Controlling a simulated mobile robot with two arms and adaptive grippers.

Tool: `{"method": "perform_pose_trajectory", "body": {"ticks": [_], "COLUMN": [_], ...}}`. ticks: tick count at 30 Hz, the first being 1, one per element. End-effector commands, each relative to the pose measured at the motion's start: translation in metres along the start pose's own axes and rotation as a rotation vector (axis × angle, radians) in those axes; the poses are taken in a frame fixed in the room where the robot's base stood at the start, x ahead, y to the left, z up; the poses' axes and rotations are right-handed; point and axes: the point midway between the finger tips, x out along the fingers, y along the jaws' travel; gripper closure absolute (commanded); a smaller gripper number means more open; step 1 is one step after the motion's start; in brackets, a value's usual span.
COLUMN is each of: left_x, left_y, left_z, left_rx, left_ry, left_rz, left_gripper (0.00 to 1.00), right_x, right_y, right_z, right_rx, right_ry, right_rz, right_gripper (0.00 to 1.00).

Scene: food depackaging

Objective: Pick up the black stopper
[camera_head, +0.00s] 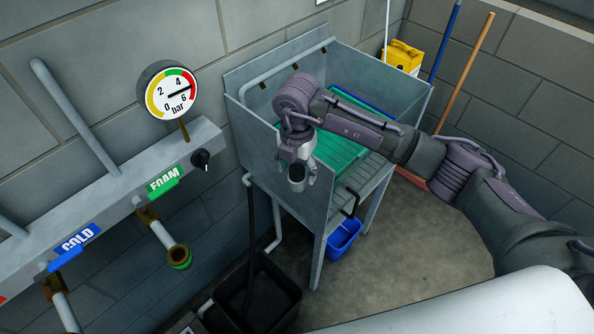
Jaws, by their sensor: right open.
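My right gripper (298,178) hangs pointing down at the near left part of the grey metal sink (262,148), in front of the green ribbed surface inside it. Its jaws are open. A small dark round shape (297,172) shows at the fingertips; I cannot tell whether it is the black stopper or part of the gripper. No other thing in view can be clearly told as the stopper. My left gripper is not in view.
A wall manifold (110,195) with a pressure gauge (168,90), black knob (201,159) and taps stands left. Long handles (465,70) and a yellow container (403,57) stand behind.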

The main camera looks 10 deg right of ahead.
Motion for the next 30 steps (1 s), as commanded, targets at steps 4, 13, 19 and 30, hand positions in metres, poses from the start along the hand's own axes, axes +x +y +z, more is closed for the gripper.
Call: {"method": "perform_pose_trajectory", "body": {"ticks": [4,13,19,30], "left_x": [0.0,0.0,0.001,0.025], "left_y": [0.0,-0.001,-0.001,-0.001], "left_z": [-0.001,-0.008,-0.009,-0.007], "left_rx": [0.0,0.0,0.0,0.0], "left_ry": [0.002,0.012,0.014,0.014], "left_rz": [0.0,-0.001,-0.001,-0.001], "left_gripper": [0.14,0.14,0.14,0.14], "right_x": [0.0,-0.001,-0.002,-0.04], "right_y": [0.0,0.0,0.001,0.001], "right_z": [0.0,0.0,0.0,0.001], "right_rx": [0.0,0.0,0.0,-0.001], "right_ry": [0.0,0.0,0.0,-0.003], "right_rz": [0.0,0.001,0.001,0.006], "right_gripper": [0.53,0.92,0.92,0.92]}}
